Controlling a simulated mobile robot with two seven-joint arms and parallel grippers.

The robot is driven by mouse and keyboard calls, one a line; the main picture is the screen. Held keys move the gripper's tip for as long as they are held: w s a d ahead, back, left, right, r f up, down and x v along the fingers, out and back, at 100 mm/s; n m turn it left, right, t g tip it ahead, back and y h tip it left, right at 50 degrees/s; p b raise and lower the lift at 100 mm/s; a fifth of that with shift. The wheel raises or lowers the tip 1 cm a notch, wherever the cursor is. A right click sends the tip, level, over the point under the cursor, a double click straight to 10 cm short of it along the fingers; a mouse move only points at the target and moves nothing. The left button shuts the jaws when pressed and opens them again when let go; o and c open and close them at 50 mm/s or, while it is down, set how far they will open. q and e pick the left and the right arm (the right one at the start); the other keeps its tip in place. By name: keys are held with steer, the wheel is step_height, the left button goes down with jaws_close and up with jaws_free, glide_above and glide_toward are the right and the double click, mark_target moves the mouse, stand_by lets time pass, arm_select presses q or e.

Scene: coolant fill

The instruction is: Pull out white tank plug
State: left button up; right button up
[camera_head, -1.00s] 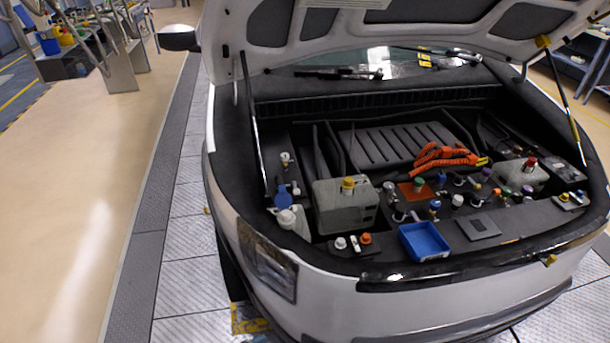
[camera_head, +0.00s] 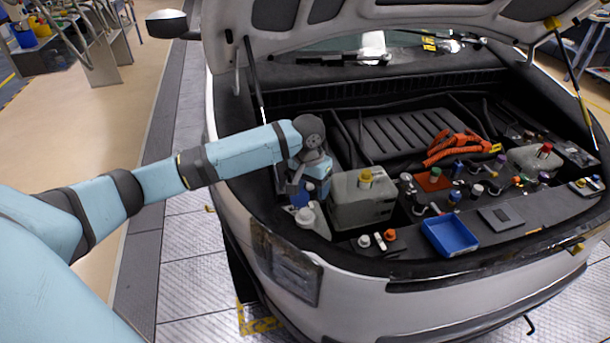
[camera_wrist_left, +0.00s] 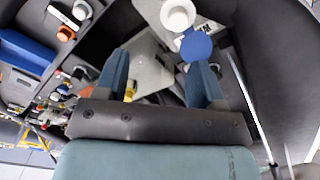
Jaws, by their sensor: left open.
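The white tank (camera_head: 320,228) sits at the front left of the engine bay, with a round white plug (camera_head: 305,216) on top. In the left wrist view the white plug (camera_wrist_left: 178,14) shows at the top, beyond the fingertips, beside a round blue cap (camera_wrist_left: 196,46). My left gripper (camera_wrist_left: 158,62) is open, its two blue fingers apart with nothing held between them. In the head view the left gripper (camera_head: 299,192) hangs just behind the white plug, over the blue cap, which is mostly hidden. My right gripper is not in view.
A grey box with a yellow cap (camera_head: 362,204) stands close on the right. Small white and orange caps (camera_head: 389,235) and a blue tray (camera_head: 450,236) lie farther right. The hood strut (camera_head: 253,72) rises behind the left arm, and the raised hood (camera_head: 400,20) is above.

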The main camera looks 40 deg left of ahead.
mark_target(305, 212)
arm_select(q)
steer(key=shift+n+g+y, duration=0.3)
steer(key=f, duration=0.3)
steer(key=a+f, duration=0.1)
steer(key=f, duration=0.3)
steer(key=a+f+p, duration=0.1)
steer(key=f, duration=0.3)
steer(key=shift+w+a+f, duration=0.1)
steer(key=shift+w, duration=0.05)
steer(key=c, duration=1)
steer(key=shift+o, duration=1.3)
steer(key=shift+c, duration=0.6)
steer(key=shift+r+p, duration=0.2)
steer(key=shift+p, duration=0.2)
steer(key=shift+r, duration=0.1)
